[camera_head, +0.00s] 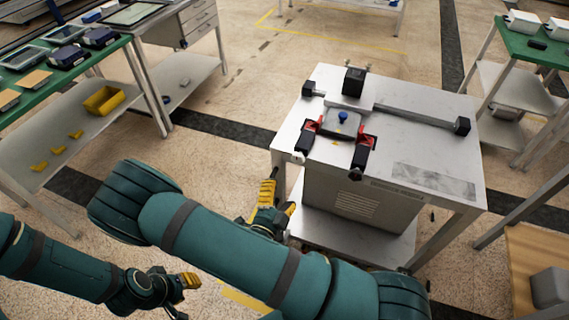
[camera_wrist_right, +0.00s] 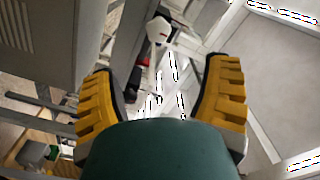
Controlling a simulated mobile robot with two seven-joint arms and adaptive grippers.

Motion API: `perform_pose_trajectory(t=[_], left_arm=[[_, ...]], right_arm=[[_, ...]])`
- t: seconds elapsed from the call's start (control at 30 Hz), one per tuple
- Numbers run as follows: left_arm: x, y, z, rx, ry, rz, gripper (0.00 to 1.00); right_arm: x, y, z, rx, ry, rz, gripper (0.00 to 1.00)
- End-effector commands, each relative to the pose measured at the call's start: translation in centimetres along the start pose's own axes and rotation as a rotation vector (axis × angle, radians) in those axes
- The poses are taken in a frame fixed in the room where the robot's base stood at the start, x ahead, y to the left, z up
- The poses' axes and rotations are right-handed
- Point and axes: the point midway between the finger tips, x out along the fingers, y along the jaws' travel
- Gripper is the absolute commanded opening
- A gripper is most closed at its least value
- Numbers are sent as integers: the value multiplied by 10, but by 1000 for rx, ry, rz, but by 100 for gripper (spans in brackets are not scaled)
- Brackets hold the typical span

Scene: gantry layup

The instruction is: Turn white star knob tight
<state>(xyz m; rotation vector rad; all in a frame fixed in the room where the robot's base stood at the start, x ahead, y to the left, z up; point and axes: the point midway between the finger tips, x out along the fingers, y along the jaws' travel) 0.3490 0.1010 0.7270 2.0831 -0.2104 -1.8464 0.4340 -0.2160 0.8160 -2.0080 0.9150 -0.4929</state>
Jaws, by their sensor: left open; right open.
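The white star knob (camera_head: 298,158) sits at the left front edge of the metal bench, at the end of the left black clamp. It also shows in the right wrist view, where the white knob (camera_wrist_right: 158,29) is beyond the fingertips and between them. My right gripper (camera_head: 279,197) is open and empty, below and left of the knob and apart from it. Its yellow fingers stand wide apart in the right wrist view (camera_wrist_right: 160,80). My left gripper (camera_head: 186,287) is low at the left, away from the bench, and only partly visible.
The metal bench (camera_head: 420,150) carries a grey plate with a blue knob (camera_head: 343,116), red-marked clamps and a black-ended bar. A grey cabinet (camera_head: 350,205) stands under it. A green-topped table (camera_head: 65,80) is at the left. Floor is clear between them.

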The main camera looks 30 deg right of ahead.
Motion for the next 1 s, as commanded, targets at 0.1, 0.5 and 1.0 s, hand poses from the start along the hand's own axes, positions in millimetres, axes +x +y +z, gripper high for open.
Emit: perform_pose_trajectory(t=[0.1,0.5,1.0], left_arm=[[2,0,0,1,1,1,34],[15,-6,-2,1,8,0,34],[22,-8,-3,2,12,-1,34]], right_arm=[[13,1,-1,1,5,3,76],[89,3,-1,6,7,6,76],[135,2,-2,4,4,7,76]])
